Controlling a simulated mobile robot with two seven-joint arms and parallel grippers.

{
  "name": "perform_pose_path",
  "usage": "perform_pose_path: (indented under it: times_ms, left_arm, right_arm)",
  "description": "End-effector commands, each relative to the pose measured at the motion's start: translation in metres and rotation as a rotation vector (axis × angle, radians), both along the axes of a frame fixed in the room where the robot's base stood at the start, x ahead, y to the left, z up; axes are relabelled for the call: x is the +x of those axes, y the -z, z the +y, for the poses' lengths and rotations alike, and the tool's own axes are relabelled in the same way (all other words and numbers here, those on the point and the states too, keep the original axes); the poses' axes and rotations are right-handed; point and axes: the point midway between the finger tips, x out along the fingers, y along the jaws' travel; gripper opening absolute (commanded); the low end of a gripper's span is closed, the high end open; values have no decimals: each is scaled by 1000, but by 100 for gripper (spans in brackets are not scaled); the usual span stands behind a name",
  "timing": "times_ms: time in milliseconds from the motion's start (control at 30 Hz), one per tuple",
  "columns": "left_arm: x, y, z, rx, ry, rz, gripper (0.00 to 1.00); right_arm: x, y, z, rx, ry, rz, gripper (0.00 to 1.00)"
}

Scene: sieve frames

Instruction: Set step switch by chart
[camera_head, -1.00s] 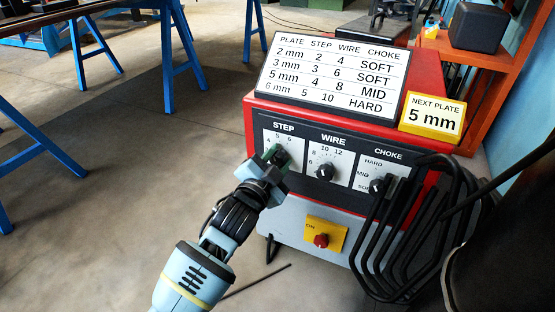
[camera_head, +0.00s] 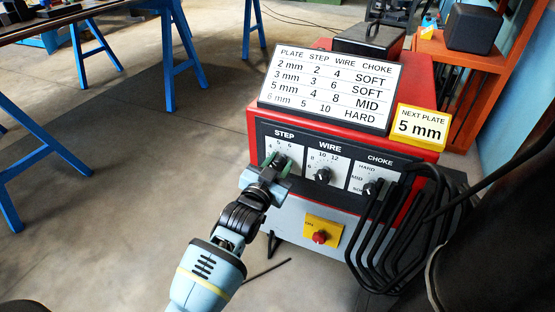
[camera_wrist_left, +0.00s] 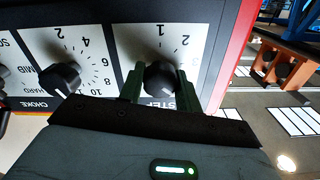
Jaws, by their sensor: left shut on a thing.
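A red and grey welding machine (camera_head: 262,125) has a panel with three black knobs. My left gripper (camera_head: 281,166) is shut on the STEP knob; its green fingers straddle the knob (camera_wrist_left: 160,78) in the left wrist view. Numbers 1 and 2 show beside it there, but I cannot tell its setting. The WIRE knob (camera_head: 322,175) and CHOKE knob (camera_head: 372,188) are free. The chart (camera_head: 330,88) on top lists step 4, wire 8 and choke MID for 5 mm. The yellow sign (camera_head: 421,125) reads NEXT PLATE 5 mm. My right gripper is not in view.
A yellow plate with a red switch (camera_head: 320,237) is low on the machine's front. Black cables (camera_head: 400,230) hang at its right, close to the CHOKE knob. An orange shelf (camera_head: 470,55) stands behind at right. Blue trestles (camera_head: 168,60) stand at left, with clear floor between.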

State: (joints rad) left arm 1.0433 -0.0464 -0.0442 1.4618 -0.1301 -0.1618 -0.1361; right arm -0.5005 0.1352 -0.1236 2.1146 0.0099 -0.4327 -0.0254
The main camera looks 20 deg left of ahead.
Motion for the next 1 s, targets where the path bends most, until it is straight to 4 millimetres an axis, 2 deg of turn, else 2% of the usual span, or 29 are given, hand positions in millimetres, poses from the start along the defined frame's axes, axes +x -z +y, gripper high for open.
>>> perform_pose_path:
  times_ms: [300, 833, 867, 1000]
  left_arm:
    - [0, -1, 0, -132, 0, 4, 11]
    - [0, 1, 0, -158, 0, 5, 11]
    - [0, 1, 1, -157, 0, 5, 35]
    - [0, 1, 0, -157, 0, 5, 53]
  right_arm:
    - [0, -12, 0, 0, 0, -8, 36]
    - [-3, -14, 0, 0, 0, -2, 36]
    - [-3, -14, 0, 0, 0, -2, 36]
    - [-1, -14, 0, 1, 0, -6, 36]
